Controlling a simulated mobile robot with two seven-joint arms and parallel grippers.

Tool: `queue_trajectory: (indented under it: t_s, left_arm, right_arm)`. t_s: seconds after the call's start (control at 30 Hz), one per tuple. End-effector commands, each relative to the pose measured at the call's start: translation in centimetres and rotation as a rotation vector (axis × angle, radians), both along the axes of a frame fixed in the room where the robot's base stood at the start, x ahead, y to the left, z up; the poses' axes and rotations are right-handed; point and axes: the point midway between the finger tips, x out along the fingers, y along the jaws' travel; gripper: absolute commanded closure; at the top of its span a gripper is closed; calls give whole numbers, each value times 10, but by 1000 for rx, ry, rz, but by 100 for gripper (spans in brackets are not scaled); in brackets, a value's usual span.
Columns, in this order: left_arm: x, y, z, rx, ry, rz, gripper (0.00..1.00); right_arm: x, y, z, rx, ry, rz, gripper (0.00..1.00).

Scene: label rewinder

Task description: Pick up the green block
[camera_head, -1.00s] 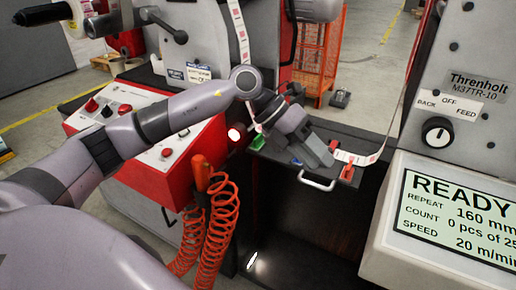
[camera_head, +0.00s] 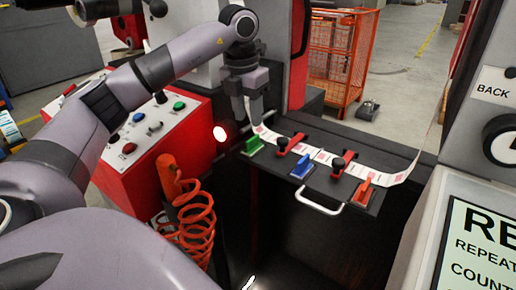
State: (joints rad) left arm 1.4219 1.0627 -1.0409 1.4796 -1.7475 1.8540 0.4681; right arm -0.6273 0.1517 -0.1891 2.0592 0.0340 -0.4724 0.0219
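The green block (camera_head: 254,146) sits at the left end of the dark shelf (camera_head: 345,200), near the shelf's front edge. It is small and has an upright tab. My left gripper (camera_head: 246,117) points down just above and slightly left of the block, beside the start of the label strip (camera_head: 326,158). Its two fingers look parted, and no object shows between them. The fingertips appear apart from the block, though the exact height gap is hard to judge. My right gripper is not in view.
A blue block (camera_head: 301,167) and an orange-red block (camera_head: 366,187) stand along the shelf front. Two red clamps with black knobs (camera_head: 291,144) (camera_head: 343,163) cross the strip. A metal handle (camera_head: 318,203) sticks out in front. A red control box (camera_head: 160,140) stands left.

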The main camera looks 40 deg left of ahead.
Motion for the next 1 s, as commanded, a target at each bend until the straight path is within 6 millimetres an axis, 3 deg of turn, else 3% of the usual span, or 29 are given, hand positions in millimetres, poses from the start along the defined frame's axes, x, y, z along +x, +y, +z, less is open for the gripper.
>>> queue_trajectory:
  t_s: [0.4, 0.73, 0.8, 0.87, 1.0]
  left_arm:
    - [11, -1, -57, -1, 2, -2, 61]
    - [12, -1, -62, -2, 0, -2, 61]
    - [12, -1, -62, -2, 0, -2, 83]
    - [12, -1, -62, -2, 0, -2, 100]
    - [12, -1, -62, -2, 0, -2, 100]
  right_arm:
    - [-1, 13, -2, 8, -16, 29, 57]
    - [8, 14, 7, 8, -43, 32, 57]
    - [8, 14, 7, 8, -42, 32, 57]
    - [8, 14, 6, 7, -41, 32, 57]
    - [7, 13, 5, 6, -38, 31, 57]
